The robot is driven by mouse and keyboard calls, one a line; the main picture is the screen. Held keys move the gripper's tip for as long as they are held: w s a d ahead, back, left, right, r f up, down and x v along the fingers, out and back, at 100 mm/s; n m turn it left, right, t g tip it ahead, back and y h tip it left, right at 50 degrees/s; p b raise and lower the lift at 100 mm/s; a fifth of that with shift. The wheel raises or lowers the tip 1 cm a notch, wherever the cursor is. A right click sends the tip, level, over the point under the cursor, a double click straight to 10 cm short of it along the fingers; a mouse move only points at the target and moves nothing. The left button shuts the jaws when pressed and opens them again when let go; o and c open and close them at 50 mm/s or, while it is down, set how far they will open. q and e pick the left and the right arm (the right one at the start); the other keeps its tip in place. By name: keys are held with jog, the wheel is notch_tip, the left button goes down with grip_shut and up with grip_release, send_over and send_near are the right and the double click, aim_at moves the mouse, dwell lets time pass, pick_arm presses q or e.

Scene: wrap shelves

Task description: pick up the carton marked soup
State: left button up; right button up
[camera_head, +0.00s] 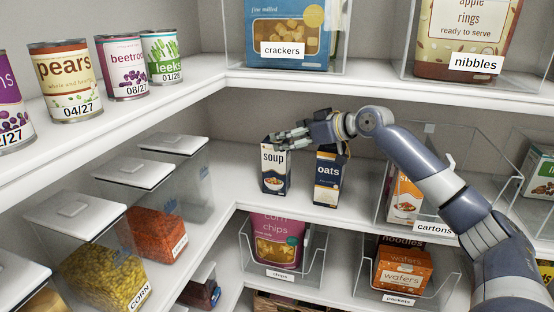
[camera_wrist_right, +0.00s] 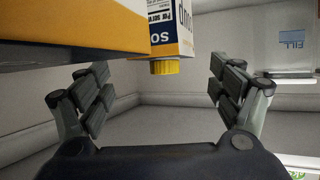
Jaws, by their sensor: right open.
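The soup carton (camera_head: 275,172), white and navy, stands upright on the middle shelf near the corner. The oats carton (camera_head: 327,180), navy and orange, stands just right of it. My right gripper (camera_head: 288,138) is open at the top of the soup carton and hides part of that top. In the right wrist view the picture is upside down. There the soup carton (camera_wrist_right: 171,35) with its yellow cap shows between and beyond the open fingers (camera_wrist_right: 160,78). A large orange and white carton, probably oats (camera_wrist_right: 65,35), fills the upper left, close to one finger. My left gripper is not in view.
A clear bin labelled cartons (camera_head: 434,229) stands right of the oats carton, below my right arm. Lidded clear canisters (camera_head: 155,235) stand at left. The shelf above holds cans and the crackers bin (camera_head: 283,67). Bare shelf (camera_head: 225,195) lies left of the soup carton.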

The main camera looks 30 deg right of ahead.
jog(key=shift+p+x, duration=0.5)
jog(key=shift+x, duration=0.5)
jog(key=shift+w+a+f, duration=0.15)
jog(key=shift+w+f, duration=0.05)
jog(key=shift+w, duration=0.15)
jog(key=shift+s, duration=0.15)
jog(key=c, duration=0.4)
jog(key=shift+r, duration=0.1)
grip_shut()
jog(key=shift+r, duration=0.2)
jog(key=shift+f, duration=0.1)
